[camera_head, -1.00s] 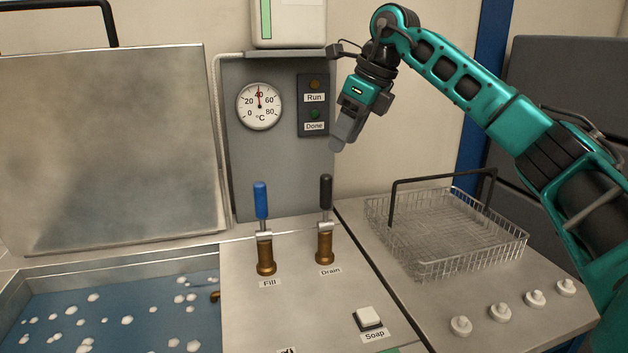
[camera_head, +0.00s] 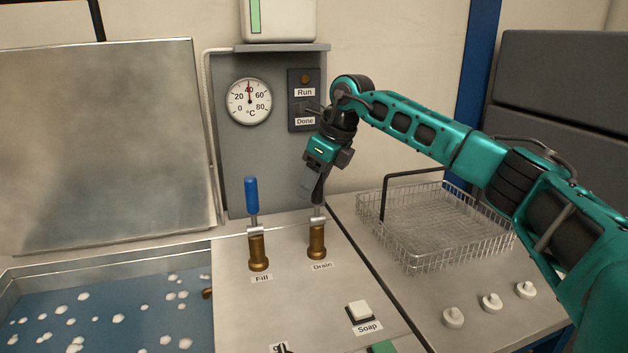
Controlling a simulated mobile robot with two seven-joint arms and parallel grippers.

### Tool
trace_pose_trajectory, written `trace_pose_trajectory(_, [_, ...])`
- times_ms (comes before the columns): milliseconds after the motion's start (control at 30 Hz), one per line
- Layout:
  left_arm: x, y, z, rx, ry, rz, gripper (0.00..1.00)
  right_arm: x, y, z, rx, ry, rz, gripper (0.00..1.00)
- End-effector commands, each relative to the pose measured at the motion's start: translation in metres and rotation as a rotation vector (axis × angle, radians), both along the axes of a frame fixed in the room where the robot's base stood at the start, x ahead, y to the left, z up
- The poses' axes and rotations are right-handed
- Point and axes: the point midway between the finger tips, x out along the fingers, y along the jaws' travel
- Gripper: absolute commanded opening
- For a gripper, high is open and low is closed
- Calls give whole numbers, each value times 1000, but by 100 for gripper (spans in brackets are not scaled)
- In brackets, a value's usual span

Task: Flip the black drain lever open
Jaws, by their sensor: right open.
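The drain lever stands upright on its brass valve (camera_head: 317,242), above the label "Drain". Its black handle is mostly hidden behind the fingers of my right gripper (camera_head: 313,194); the metal stem below still shows. The right gripper points down at the handle and is open, with the handle at or between its fingers. I cannot tell whether the fingers touch it. My left gripper is not in view.
The blue fill lever (camera_head: 252,196) stands upright just left of the drain lever. A soap button (camera_head: 359,311) lies in front. A wire basket (camera_head: 440,225) stands right, with white knobs before it. A water basin with foam (camera_head: 100,312) is at left.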

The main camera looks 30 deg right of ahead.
Motion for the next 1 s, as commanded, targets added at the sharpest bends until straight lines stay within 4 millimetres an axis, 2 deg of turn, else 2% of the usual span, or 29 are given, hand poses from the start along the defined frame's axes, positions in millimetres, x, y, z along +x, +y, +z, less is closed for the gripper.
trace_pose_trajectory(100, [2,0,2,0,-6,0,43,0,0,0,0,0,0,50])
trace_pose_trajectory(600, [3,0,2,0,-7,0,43,0,0,1,0,0,0,2])
trace_pose_trajectory(1000, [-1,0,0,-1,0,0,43,0,0,1,0,-1,0,0])
